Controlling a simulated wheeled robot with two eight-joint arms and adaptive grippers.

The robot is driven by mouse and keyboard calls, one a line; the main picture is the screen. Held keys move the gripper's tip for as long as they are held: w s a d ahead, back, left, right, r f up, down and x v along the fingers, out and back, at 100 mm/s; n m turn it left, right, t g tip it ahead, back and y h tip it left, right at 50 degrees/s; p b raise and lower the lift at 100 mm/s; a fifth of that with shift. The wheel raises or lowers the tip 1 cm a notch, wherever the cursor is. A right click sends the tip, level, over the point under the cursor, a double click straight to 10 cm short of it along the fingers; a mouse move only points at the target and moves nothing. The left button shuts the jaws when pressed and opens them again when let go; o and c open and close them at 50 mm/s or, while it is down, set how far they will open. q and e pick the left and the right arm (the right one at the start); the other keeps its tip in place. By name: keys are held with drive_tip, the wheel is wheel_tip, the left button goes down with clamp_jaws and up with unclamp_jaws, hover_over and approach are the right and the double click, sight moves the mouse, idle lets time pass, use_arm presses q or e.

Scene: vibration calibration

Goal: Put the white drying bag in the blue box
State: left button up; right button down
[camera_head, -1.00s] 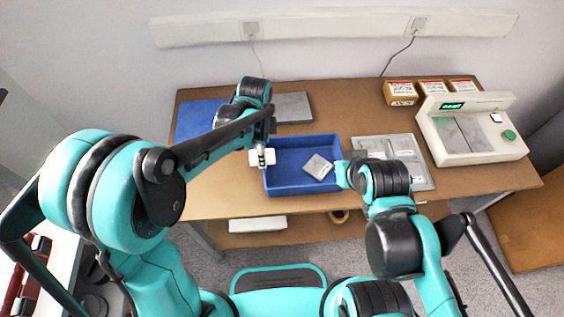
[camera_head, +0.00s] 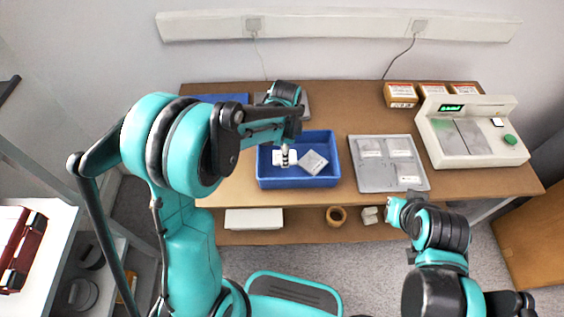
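The blue box (camera_head: 264,179) stands on the table in the middle of the view. The white drying bag (camera_head: 279,159) shows within the box's outline on its left side. My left gripper (camera_head: 285,155) reaches down from above onto the bag and appears shut on it. I cannot tell whether the bag touches the box floor. A grey-white packet (camera_head: 314,162) lies tilted in the box just right of the bag. My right gripper (camera_head: 393,215) is at the table's front edge, below the grey tray and away from the box; its fingers are too small to read.
The grey tray (camera_head: 376,182) with several pale packets lies right of the box. A white machine (camera_head: 450,157) with a green button stands at the right, with small cartons (camera_head: 401,95) behind. A shelf below holds a white box (camera_head: 254,219) and a brown roll (camera_head: 337,215).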

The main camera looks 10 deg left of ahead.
sight(279, 159)
use_arm(q)
drive_tip(key=shift+w+a+f+b, duration=0.15)
drive_tip(key=shift+w+a+f, duration=0.1)
drive_tip(key=shift+a+f, duration=0.25)
drive_tip(key=shift+w+a+f+b, duration=0.2)
drive_tip(key=shift+a+f, duration=0.1)
drive_tip(key=shift+a, duration=0.25)
wheel_tip(279, 159, down, 4)
drive_tip(key=shift+r+b, duration=0.1)
drive_tip(key=shift+b, duration=0.75)
drive_tip(key=o, duration=1.1)
drive_tip(key=shift+o, duration=0.2)
